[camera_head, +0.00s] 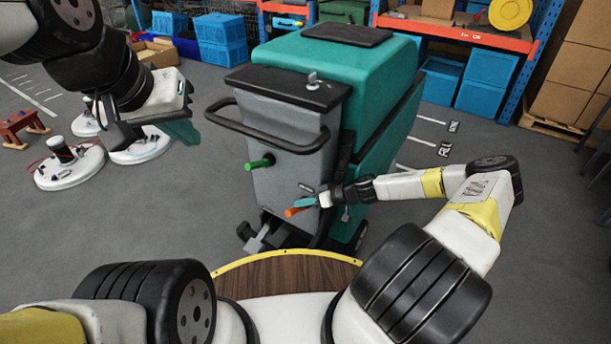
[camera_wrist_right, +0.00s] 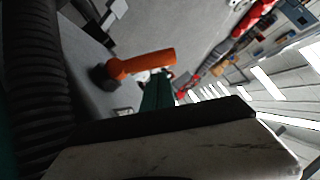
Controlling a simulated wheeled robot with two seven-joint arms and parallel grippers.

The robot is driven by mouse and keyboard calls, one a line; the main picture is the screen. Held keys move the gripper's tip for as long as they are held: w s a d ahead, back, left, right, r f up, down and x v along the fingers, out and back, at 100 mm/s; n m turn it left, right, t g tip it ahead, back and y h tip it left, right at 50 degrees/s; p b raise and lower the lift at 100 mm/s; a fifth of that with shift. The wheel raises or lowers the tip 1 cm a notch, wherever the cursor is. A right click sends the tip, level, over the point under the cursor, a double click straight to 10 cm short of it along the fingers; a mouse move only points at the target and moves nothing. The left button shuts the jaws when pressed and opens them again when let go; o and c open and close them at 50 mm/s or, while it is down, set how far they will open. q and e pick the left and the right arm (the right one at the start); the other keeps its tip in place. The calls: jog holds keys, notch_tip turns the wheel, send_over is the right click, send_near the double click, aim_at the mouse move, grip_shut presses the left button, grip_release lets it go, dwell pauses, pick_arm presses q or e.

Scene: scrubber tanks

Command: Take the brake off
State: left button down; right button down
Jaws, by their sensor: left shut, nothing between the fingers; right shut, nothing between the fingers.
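The scrubber (camera_head: 355,70) is a teal machine with a grey rear panel (camera_head: 285,180) and a black bar handle. An orange-handled lever (camera_head: 292,211) sticks out low on the panel. A green-handled lever (camera_head: 259,163) sticks out higher and further left. I cannot tell which part is the brake. My right gripper (camera_head: 304,203) is shut and empty, close beside the orange lever. In the right wrist view, the orange lever (camera_wrist_right: 145,63) is near the teal fingers (camera_wrist_right: 157,90); contact is not clear. My left gripper (camera_head: 183,132) is shut and empty, raised left of the scrubber.
Round white floor pads (camera_head: 72,168) and a red stool (camera_head: 22,127) are on the floor at left. A grey pedal-like part (camera_head: 262,238) projects at the scrubber's base. Shelves with blue crates (camera_head: 485,80) stand behind.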

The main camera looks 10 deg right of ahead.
jog(key=shift+s+a+f, duration=0.15)
jog(key=shift+a+f, duration=0.1)
jog(key=shift+f, duration=0.2)
